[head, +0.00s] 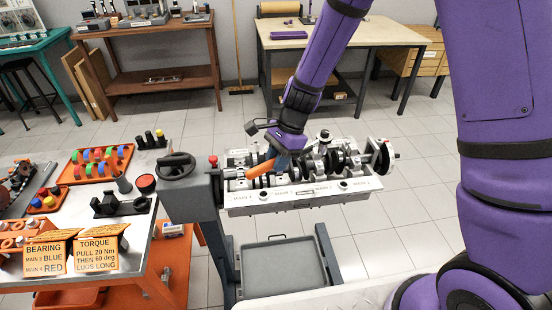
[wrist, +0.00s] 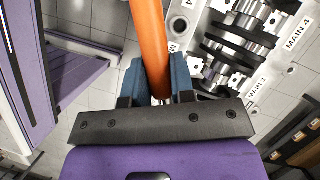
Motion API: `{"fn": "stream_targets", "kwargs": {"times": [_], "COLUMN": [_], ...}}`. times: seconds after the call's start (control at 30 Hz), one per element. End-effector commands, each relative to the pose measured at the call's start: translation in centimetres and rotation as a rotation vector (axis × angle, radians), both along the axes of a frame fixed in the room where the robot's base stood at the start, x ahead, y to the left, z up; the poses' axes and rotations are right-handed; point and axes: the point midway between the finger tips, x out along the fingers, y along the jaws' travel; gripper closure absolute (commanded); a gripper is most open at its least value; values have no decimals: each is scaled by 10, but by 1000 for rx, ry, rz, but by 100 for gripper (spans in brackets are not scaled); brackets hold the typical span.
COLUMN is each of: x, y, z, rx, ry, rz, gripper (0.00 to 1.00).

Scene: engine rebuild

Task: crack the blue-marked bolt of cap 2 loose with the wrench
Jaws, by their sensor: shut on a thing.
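My gripper (head: 280,163) is over the engine block (head: 300,197) on its stand, and its blue fingers are shut on the orange handle of the wrench (head: 260,169). In the wrist view the orange wrench handle (wrist: 152,45) runs up out of the frame from between the fingers (wrist: 158,82). In the head view the wrench slopes down to the left, with its silver end by the left end of the block. The block carries MAIN labels along its side. The blue-marked bolt and cap 2 cannot be made out, so I cannot tell whether the wrench sits on a bolt.
A grey stand post with a handwheel (head: 176,165) and a red knob (head: 213,160) is left of the block. A workbench with orange trays (head: 100,178) and sign cards (head: 98,255) is further left. A grey tray (head: 283,268) lies below the block.

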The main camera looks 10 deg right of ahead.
Motion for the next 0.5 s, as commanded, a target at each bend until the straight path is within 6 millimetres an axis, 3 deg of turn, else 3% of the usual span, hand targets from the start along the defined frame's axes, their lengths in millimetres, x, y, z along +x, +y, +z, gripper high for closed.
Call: {"fn": "stream_targets", "kwargs": {"times": [0.5], "x": [0], "y": [0], "z": [-31], "rx": [-1], "ry": [1], "rz": [-1], "gripper": [100]}}
